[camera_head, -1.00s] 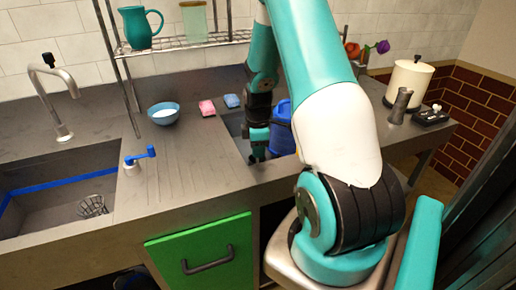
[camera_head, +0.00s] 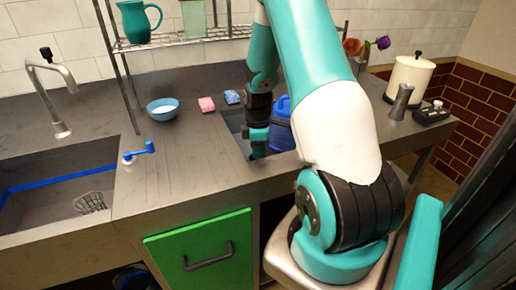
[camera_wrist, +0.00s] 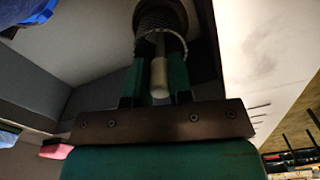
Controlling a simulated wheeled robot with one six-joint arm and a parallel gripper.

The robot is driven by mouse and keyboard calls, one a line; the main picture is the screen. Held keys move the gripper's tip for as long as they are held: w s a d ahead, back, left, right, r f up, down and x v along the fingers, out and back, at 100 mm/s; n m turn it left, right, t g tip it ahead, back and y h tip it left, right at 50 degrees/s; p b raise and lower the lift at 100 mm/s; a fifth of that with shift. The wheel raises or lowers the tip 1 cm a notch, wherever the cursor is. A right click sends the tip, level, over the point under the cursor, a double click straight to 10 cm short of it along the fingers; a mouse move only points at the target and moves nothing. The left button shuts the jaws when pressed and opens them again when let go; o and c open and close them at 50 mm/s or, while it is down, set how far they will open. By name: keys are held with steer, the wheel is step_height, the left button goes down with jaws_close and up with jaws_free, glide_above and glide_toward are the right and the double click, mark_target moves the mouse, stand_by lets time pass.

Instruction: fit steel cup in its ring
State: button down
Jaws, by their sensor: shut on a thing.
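My gripper (camera_wrist: 158,72) reaches down into the right sink in the head view (camera_head: 257,148). In the wrist view its teal fingers are shut on the pale stem of a dark, mesh-like steel cup (camera_wrist: 165,18). A thin pale curved rim (camera_wrist: 181,45) shows at the cup's near end. The cup is hidden by the arm and sink in the head view. I cannot make out the cup's ring, nor tell whether the cup touches it.
The left sink holds a mesh basket (camera_head: 90,202).

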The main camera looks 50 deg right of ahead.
steer(key=shift+f, duration=0.55)
steer(key=c, duration=0.9)
jaws_free()
steer(key=shift+c, duration=0.2)
step_height(320, 180, up, 18)
steer(key=shift+f+b, duration=0.25)
steer(key=shift+b, duration=0.15)
